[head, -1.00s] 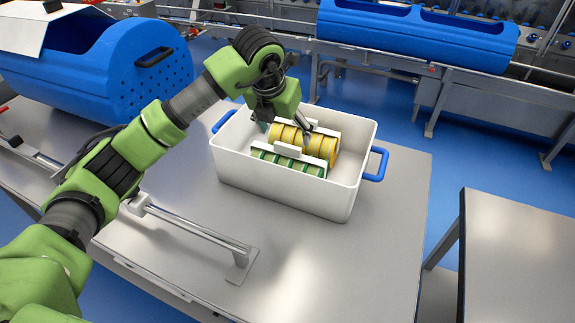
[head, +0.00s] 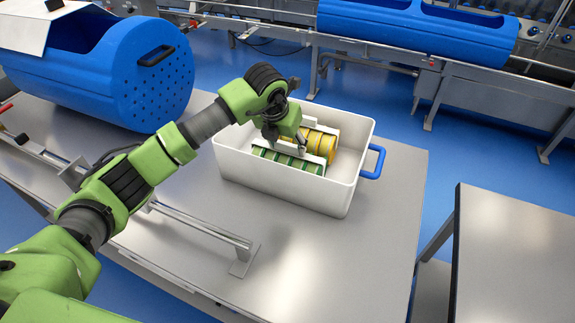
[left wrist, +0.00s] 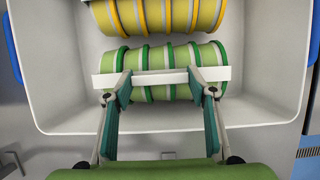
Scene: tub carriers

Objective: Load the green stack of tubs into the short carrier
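The green stack of tubs (head: 285,161) lies on its side in a white bin (head: 285,194), in front of the yellow stack. In the left wrist view the green stack (left wrist: 172,56) has a white bar (left wrist: 160,79) along its near side. My left gripper (head: 288,146) is over the green stack, inside the bin's walls. In the left wrist view its two fingers (left wrist: 159,74) are spread wide and reach over the bar; contact cannot be told. A short blue drum-shaped carrier (head: 130,85) with a perforated end stands at the left. My right gripper is out of view.
The yellow stack (head: 322,146) lies right behind the green one. A metal rail (head: 205,226) runs along the table (head: 330,260). A longer blue carrier (head: 415,35) stands at the back. Another table (head: 515,250) is at the right. The table's front right is clear.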

